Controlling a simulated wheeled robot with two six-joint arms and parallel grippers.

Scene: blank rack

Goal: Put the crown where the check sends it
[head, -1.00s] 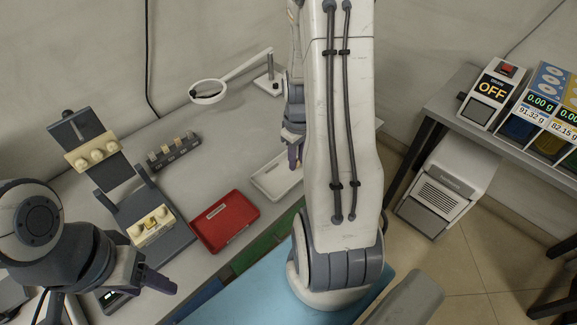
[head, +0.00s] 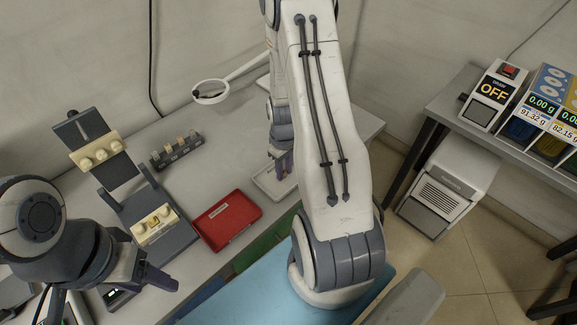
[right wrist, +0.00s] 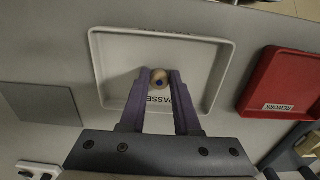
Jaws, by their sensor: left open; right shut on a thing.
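The crown (right wrist: 158,79) is a small tan piece with a dark blue spot, held between the fingertips of my right gripper (right wrist: 157,88). In the right wrist view it appears over the white tray (right wrist: 222,75), whose floor lettering reads "PASSE", the rest hidden by a finger. I cannot tell its height above the floor. In the head view my right gripper (head: 281,165) is over the white tray (head: 262,187), and the crown is too small to make out. The red tray (right wrist: 262,107), labelled "REWORK", lies beside it. My left gripper (head: 160,280) is open at the lower left.
A dental model stand (head: 165,246) with a tooth row stands left of the red tray (head: 254,213). Behind are a small block rack (head: 177,152) and a ring magnifier (head: 211,91). A side bench at right holds a box reading "OFF" (head: 489,93).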

